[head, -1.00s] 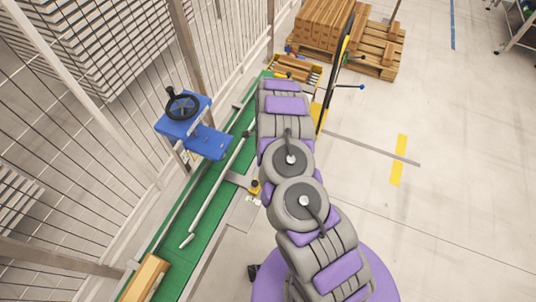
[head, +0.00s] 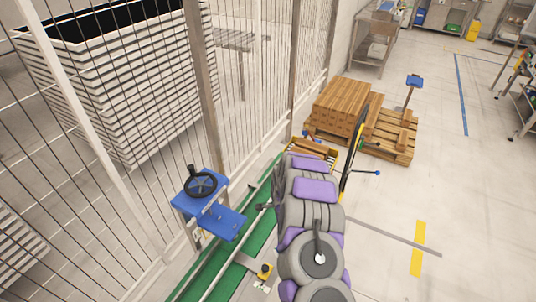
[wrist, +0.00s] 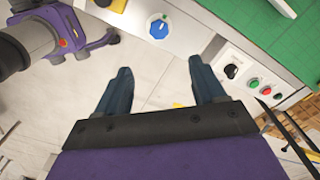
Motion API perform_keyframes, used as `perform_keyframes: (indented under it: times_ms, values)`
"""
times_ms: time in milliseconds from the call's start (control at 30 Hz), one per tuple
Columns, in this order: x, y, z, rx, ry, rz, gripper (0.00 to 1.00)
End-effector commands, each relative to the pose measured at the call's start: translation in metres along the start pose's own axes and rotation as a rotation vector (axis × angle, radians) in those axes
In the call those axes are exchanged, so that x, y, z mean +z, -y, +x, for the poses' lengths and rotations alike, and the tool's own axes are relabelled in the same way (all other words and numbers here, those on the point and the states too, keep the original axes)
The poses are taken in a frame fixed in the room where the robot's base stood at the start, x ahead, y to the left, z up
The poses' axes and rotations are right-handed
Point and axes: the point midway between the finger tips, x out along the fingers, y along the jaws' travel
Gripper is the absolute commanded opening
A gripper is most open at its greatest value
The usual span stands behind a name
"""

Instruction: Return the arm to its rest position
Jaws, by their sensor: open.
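My gripper (wrist: 160,80) shows in the wrist view with its two dark blue fingers apart and nothing between them. Pale floor and the edge of a machine lie beyond the fingertips. In the head view my grey and purple arm reaches up the middle, over the right side of the green conveyor (head: 208,270). The gripper itself cannot be made out in the head view.
A blue bracket with a black handwheel (head: 201,184) stands left of the arm. A wire fence (head: 270,70) runs behind it. A pallet with stacked boards (head: 341,106) is ahead. A control panel (wrist: 240,72) is near the fingers. Open floor lies right.

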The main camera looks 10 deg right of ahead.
Motion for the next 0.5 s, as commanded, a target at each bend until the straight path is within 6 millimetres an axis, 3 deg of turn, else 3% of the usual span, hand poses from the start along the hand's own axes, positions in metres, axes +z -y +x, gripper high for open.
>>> perform_keyframes:
  times_ms: [167, 267, 500]
  values:
    - [0.003, 0.000, -0.005, -0.001, 0.006, -0.014, 0.69]
    - [0.011, -0.003, -0.019, 0.001, 0.025, -0.061, 0.69]
    - [0.040, -0.024, -0.085, 0.006, 0.092, -0.290, 0.69]
